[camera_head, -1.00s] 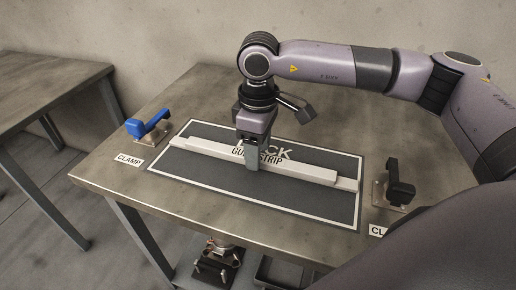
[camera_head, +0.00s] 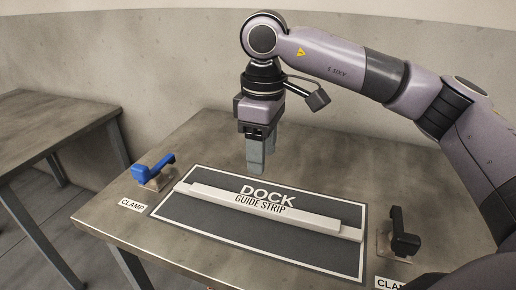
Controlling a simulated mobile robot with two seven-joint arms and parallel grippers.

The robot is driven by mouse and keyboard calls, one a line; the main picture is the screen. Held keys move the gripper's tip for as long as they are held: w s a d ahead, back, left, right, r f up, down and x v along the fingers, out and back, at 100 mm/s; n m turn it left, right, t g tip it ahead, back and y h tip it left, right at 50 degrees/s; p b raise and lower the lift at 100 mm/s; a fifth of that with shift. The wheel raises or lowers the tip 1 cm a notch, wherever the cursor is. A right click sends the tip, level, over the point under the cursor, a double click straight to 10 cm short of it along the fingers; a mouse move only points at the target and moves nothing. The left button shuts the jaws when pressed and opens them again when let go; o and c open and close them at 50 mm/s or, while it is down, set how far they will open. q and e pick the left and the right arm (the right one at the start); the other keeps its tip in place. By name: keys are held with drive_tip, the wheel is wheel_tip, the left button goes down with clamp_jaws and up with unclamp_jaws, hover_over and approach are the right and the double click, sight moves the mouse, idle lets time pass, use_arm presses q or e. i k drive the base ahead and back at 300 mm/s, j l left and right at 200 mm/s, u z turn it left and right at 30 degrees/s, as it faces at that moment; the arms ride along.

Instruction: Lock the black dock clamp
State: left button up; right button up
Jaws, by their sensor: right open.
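The black clamp (camera_head: 402,234) sits on a small metal plate at the right end of the dock, with its handle standing up. The dark dock mat (camera_head: 330,258) lies on the table with a white border and the word DOCK. A pale guide strip (camera_head: 240,204) lies lengthwise along it. My right gripper (camera_head: 256,165) points down above the table, just behind the dock mat and well left of the black clamp. Its jaws are open and hold nothing. My left gripper is out of view.
A blue clamp (camera_head: 154,172) stands on its plate at the dock's left end. CLAMP labels lie near both clamps. A second table (camera_head: 45,125) stands at the left, with a gap between. The wall (camera_head: 150,50) is behind. The table's back right is clear.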

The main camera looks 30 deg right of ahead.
sight(403, 244)
drive_tip(key=k, duration=1)
